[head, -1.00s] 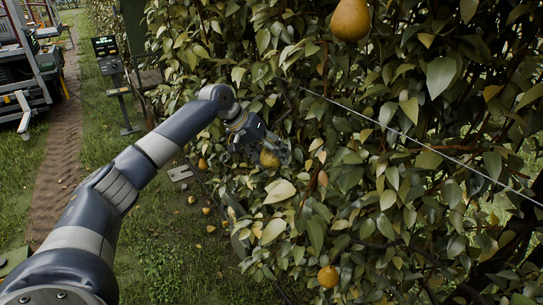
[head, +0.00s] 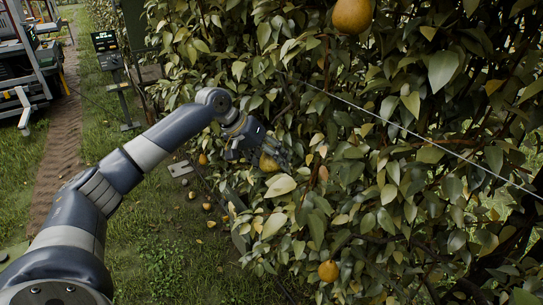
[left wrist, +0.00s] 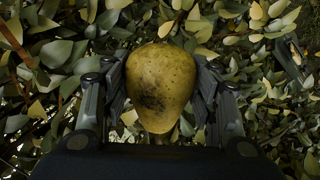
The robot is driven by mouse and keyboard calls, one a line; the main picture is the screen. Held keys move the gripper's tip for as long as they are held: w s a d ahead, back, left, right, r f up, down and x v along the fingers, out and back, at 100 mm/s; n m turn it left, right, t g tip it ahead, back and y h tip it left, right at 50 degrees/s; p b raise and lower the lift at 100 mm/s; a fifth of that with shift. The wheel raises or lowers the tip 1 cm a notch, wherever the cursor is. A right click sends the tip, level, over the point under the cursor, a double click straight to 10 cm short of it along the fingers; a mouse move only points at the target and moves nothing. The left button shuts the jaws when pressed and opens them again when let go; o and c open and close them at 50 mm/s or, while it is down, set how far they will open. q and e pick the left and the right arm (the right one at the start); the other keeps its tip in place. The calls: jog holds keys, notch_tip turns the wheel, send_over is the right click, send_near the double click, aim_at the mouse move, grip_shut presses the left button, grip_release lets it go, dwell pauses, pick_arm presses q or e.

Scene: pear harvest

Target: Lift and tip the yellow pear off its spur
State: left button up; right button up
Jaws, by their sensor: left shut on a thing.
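The yellow pear (left wrist: 160,85) fills the middle of the left wrist view, with a dark blemish on its skin. The fingers of my left gripper (left wrist: 158,98) press on it from both sides. In the head view the pear (head: 268,162) shows partly between the fingers of my left gripper (head: 265,156), at the hedge's left face. The gripper is shut on the pear. Its spur and stem are hidden, so I cannot tell if it is still attached. My right gripper is not in view.
Another pear (head: 352,14) hangs at the top and one (head: 328,271) low in the foliage. A wire (head: 400,133) runs across the hedge. Several fallen pears lie on the grass at left. A screen on a post (head: 105,42) stands on the grass behind.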

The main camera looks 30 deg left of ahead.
aim_at(267, 167)
pick_arm(q)
jog(key=shift+s+d, duration=0.35)
jog(key=shift+s, duration=0.15)
jog(key=shift+f, duration=0.1)
jog(key=shift+s+f+b, duration=0.1)
jog(key=shift+f+b, duration=0.1)
jog(key=shift+b, duration=0.3)
jog(key=s+d+t+y+b, duration=0.1)
jog(key=b, duration=0.1)
jog(key=shift+s+m+b, duration=0.25)
jog(key=shift+m+b, duration=0.05)
jog(key=shift+b, duration=0.05)
jog(key=s+d+m+t+y+b, duration=0.2)
jog(key=s+t+b, duration=0.4)
jog(key=b, duration=1)
jog(key=shift+d+r+m+t, duration=0.3)
jog(key=shift+d+t, duration=0.1)
jog(key=shift+d, duration=0.45)
